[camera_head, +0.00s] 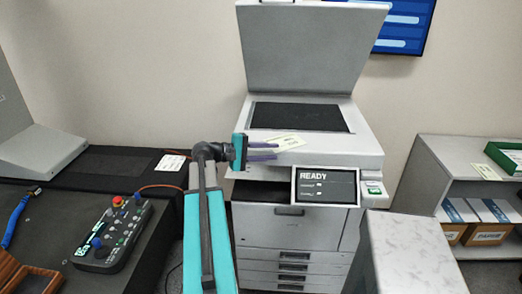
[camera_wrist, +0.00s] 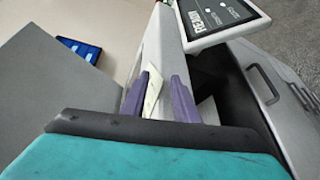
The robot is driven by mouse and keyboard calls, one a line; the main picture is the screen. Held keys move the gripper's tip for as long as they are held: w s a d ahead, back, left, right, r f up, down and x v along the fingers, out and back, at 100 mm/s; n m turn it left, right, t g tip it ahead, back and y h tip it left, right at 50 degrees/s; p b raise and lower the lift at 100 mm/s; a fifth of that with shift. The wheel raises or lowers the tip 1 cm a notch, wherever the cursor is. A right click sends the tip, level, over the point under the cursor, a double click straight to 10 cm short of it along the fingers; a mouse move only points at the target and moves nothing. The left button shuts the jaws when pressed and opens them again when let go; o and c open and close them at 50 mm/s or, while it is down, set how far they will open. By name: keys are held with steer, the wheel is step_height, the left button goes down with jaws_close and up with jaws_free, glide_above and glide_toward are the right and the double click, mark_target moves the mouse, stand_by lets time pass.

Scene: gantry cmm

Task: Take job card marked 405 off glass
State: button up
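A pale card (camera_head: 286,142) with small dark print is at the front ledge of the copier, just in front of its dark glass (camera_head: 300,116). I cannot read its number. My gripper (camera_head: 276,151) is at the card's left end, with its two purple fingers apart. In the wrist view the card (camera_wrist: 153,88) shows edge-on in the gap between the fingers (camera_wrist: 163,88), close to the left finger. A clear gap stays between it and the right finger. Whether the card touches the left finger or the ledge, I cannot tell.
The copier's lid (camera_head: 312,48) stands open behind the glass. Its READY screen (camera_head: 326,186) juts out at the front right. Another white card (camera_head: 171,162) lies on the dark left bench, near a control box (camera_head: 110,235). A marbled stand (camera_head: 415,250) is front right.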

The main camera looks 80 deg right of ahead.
steer(key=shift+x, duration=0.9)
steer(key=shift+c, duration=0.4)
jaws_close()
